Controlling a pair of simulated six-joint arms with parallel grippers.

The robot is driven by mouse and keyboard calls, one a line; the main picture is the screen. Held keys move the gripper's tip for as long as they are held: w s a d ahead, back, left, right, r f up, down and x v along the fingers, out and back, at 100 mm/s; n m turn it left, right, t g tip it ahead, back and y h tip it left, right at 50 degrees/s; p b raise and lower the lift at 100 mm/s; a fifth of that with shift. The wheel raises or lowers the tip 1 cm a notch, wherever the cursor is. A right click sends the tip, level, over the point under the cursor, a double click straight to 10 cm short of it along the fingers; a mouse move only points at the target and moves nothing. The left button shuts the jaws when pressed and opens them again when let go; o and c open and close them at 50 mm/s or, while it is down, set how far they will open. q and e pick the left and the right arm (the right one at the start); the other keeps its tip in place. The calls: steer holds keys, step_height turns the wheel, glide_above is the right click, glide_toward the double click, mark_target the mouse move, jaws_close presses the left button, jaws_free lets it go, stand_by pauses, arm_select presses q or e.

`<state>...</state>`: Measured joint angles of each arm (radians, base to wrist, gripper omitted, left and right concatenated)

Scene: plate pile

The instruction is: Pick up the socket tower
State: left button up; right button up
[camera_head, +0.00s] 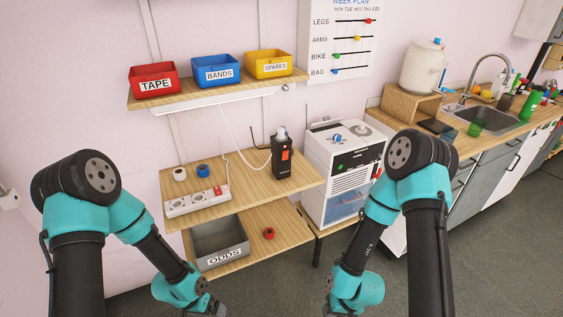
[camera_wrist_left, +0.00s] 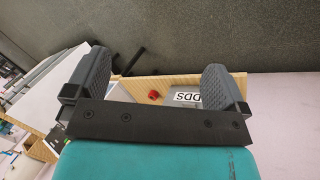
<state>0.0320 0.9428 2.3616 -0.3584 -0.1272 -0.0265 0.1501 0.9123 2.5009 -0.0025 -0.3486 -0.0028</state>
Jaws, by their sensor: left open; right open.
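An upright black block with an orange-red patch (camera_head: 281,157), which looks like the socket tower, stands at the right of the middle wooden shelf (camera_head: 240,185). My left gripper (camera_wrist_left: 160,82) is open and empty in the left wrist view, fingers wide apart. In the head view its arm ends low, in front of the shelves and well below the tower. My right gripper (camera_head: 328,300) shows only as a dark bit at the bottom edge, low and apart from the tower; its fingers are mostly hidden.
A white power strip (camera_head: 197,201) and two tape rolls share the middle shelf. A thin cable (camera_head: 233,135) hangs behind. Below are a grey ODDS bin (camera_head: 220,241) and a red roll (camera_head: 269,233). A white cabinet (camera_head: 342,170) stands close right; three bins sit above.

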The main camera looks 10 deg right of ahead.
arm_select(q)
steer(key=w+d+r+m+y, duration=0.2)
steer(key=w+d+m+y, duration=0.1)
steer(key=w+d+m, duration=0.75)
steer(key=m+t+y, duration=0.7)
steer(key=m+t, duration=1.1)
glide_toward(284, 160)
steer(key=v, duration=0.4)
steer(key=shift+s+r, duration=0.2)
steer(key=shift+r, duration=0.1)
steer(key=x, duration=1.2)
steer(key=shift+w+f, duration=0.15)
steer(key=shift+f, duration=0.1)
